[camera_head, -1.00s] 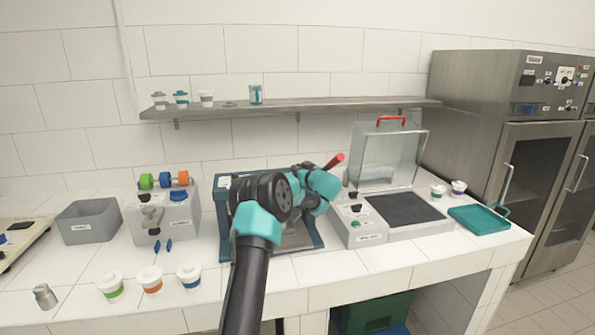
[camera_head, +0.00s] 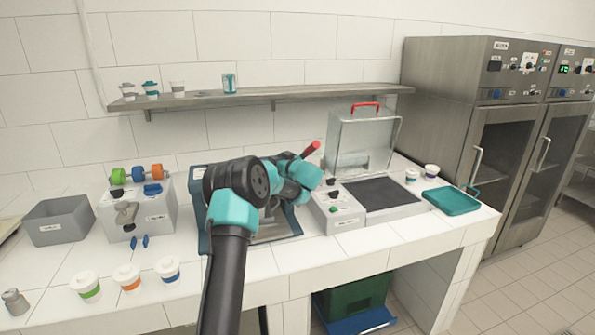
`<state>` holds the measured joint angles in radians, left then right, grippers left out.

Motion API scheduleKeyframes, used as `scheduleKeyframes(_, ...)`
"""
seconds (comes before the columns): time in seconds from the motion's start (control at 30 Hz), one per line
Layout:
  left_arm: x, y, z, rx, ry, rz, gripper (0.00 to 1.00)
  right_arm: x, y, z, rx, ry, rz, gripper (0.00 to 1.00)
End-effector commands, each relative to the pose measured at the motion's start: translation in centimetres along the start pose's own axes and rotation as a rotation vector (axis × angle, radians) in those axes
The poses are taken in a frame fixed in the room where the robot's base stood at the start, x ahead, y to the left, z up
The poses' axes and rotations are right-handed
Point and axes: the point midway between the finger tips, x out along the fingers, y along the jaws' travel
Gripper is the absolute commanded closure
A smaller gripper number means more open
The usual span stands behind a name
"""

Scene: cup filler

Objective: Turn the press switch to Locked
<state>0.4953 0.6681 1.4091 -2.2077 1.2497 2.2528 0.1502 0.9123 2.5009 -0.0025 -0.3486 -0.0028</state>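My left arm rises from the bottom middle and bends right. Its teal and black wrist end, with the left gripper (camera_head: 318,179), is beside a control panel (camera_head: 338,211) with dark knobs and a green button. The fingers are too small and overlapped to tell open from shut. The panel belongs to a machine with a dark flat plate (camera_head: 381,192) and a raised clear lid with a red handle (camera_head: 366,104). A dark blue frame (camera_head: 205,235) stands behind my arm, mostly hidden. A red lever (camera_head: 311,149) sticks up behind the wrist. I cannot tell which knob is the press switch, or its setting. My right gripper is not in view.
A grey bin (camera_head: 58,222) and a grey dispenser (camera_head: 150,213) with coloured knobs stand left. Several lidded cups, such as the orange-banded one (camera_head: 128,279), line the front edge. A teal tray (camera_head: 452,201) lies right. A shelf (camera_head: 265,95) runs along the wall.

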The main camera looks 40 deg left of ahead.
Motion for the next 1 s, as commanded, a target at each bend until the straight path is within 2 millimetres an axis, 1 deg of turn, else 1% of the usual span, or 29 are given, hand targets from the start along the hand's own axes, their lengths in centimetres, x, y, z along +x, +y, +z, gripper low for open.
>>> scheduleKeyframes(0.03, -0.9, 0.1, 0.0, 0.001, -0.001, 0.003, 0.62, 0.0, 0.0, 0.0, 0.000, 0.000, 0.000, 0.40)
scheduleKeyframes(0.4, -8.0, 0.1, 0.0, 0.001, -0.001, 0.004, 0.62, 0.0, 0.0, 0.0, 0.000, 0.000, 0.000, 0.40)
scheduleKeyframes(0.7, -13.4, 0.1, 0.0, 0.000, 0.000, 0.003, 0.62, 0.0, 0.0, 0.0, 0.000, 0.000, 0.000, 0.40)
scheduleKeyframes(0.83, -14.7, 0.0, 0.0, 0.000, -0.001, 0.001, 0.62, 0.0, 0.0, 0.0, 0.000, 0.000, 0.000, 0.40)
scheduleKeyframes(1.0, -15.3, 0.0, 0.0, 0.000, 0.000, 0.000, 0.62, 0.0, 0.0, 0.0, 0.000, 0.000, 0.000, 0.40)
